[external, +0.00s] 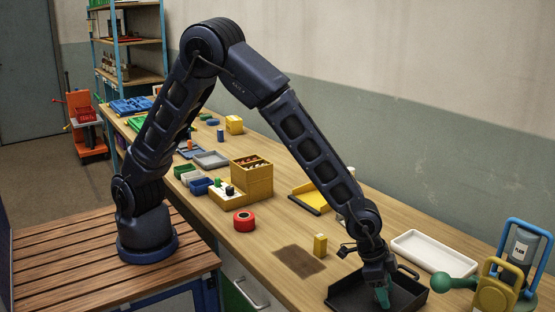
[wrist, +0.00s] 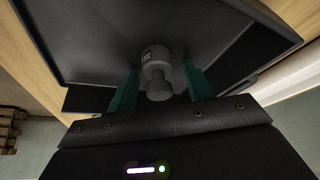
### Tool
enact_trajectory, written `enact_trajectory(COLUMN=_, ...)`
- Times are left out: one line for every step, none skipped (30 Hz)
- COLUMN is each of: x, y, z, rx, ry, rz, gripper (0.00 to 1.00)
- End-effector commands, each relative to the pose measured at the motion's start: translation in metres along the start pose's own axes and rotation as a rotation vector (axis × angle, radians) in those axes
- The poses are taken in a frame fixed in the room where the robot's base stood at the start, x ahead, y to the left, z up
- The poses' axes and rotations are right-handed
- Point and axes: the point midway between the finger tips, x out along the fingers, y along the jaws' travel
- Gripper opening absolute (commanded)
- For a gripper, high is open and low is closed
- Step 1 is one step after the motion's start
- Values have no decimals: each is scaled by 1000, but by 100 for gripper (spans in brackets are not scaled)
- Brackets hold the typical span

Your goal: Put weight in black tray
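The grey weight (wrist: 156,62), with a knob at one end, is in the wrist view between my two green fingers, against the floor of the black tray (wrist: 85,35). A gap shows between the weight and each finger. My gripper (wrist: 160,75) is open around it. In the external view the black tray (external: 345,291) is at the table's front right, and my gripper (external: 382,297) reaches down into it. The weight cannot be made out in the external view.
A white tray (external: 434,251) lies behind the black tray. A yellow block (external: 320,245) stands to its left by a brown mat (external: 299,261). A green-handled yellow item (external: 495,292) and a blue-framed bottle (external: 523,248) stand at the right. A red roll (external: 244,221) is further left.

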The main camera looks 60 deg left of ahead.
Motion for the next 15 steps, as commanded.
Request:
enact_trajectory(x=0, y=0, z=0, rx=0, ry=0, rz=0, gripper=51)
enact_trajectory(x=0, y=0, z=0, rx=0, ry=0, rz=0, gripper=51)
enact_trajectory(x=0, y=0, z=0, rx=0, ry=0, rz=0, gripper=51)
enact_trajectory(x=0, y=0, z=0, rx=0, ry=0, rz=0, gripper=51)
enact_trajectory(x=0, y=0, z=0, rx=0, ry=0, rz=0, gripper=51)
enact_trajectory(x=0, y=0, z=0, rx=0, ry=0, rz=0, gripper=51)
enact_trajectory(x=0, y=0, z=0, rx=0, ry=0, rz=0, gripper=51)
enact_trajectory(x=-1, y=0, z=0, rx=0, ry=0, rz=0, gripper=51)
enact_trajectory(x=-2, y=0, z=-1, rx=0, ry=1, rz=0, gripper=51)
enact_trajectory(x=-3, y=1, z=-2, rx=1, ry=1, rz=0, gripper=51)
enact_trajectory(x=-5, y=0, z=-2, rx=1, ry=1, rz=0, gripper=51)
enact_trajectory(x=-8, y=0, z=-2, rx=1, ry=2, rz=1, gripper=51)
enact_trajectory(x=-11, y=0, z=-2, rx=1, ry=1, rz=1, gripper=51)
enact_trajectory(x=-15, y=0, z=-1, rx=2, ry=1, rz=0, gripper=51)
enact_trajectory(x=-20, y=0, z=-2, rx=1, ry=1, rz=1, gripper=51)
